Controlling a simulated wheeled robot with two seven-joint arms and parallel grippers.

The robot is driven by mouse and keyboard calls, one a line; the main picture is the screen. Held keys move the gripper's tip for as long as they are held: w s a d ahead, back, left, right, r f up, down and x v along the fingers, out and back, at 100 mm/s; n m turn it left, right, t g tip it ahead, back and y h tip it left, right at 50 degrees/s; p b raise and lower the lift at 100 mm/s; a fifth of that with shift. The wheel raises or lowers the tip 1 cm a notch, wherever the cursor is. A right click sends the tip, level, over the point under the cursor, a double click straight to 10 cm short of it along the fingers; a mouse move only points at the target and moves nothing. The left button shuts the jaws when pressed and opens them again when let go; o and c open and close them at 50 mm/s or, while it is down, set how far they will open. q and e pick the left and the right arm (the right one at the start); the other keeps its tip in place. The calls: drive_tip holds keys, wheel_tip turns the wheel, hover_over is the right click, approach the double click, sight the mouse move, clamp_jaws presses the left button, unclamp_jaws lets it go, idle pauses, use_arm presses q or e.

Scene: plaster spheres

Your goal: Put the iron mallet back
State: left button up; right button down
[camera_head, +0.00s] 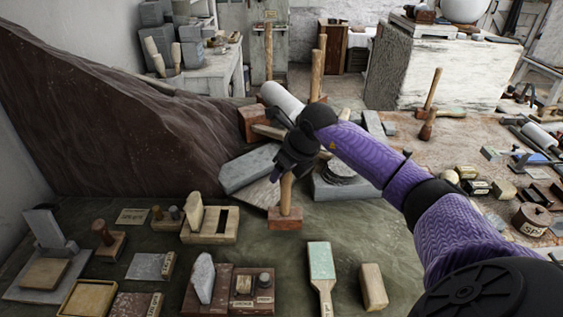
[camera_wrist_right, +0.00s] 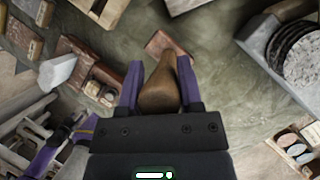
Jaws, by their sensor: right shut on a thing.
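My right gripper (camera_head: 292,160) is shut on the wooden handle (camera_head: 286,190) of a mallet. The mallet hangs upright with its reddish-brown, rusty-looking block head (camera_head: 285,222) below. The head is over the green-grey surface; I cannot tell if it touches it. In the wrist view the handle (camera_wrist_right: 160,88) lies between the purple fingers of my right gripper (camera_wrist_right: 158,85), with part of the head (camera_wrist_right: 168,43) beyond.
Grey stone slabs (camera_head: 250,168) lie behind the mallet, and dark discs (camera_head: 338,171) sit to its right. A slotted wooden block (camera_head: 212,225) is to the left. In front lie a green-faced float (camera_head: 321,262) and a wooden block (camera_head: 373,287). Bare surface (camera_head: 275,262) lies between.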

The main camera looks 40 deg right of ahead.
drive_tip(key=shift+f, duration=1.25)
drive_tip(key=shift+c, duration=1.3)
unclamp_jaws()
drive_tip(key=shift+f, duration=0.1)
drive_tip(key=a+v, duration=0.1)
drive_tip(key=v, duration=1.1)
drive_tip(key=shift+d, duration=0.45)
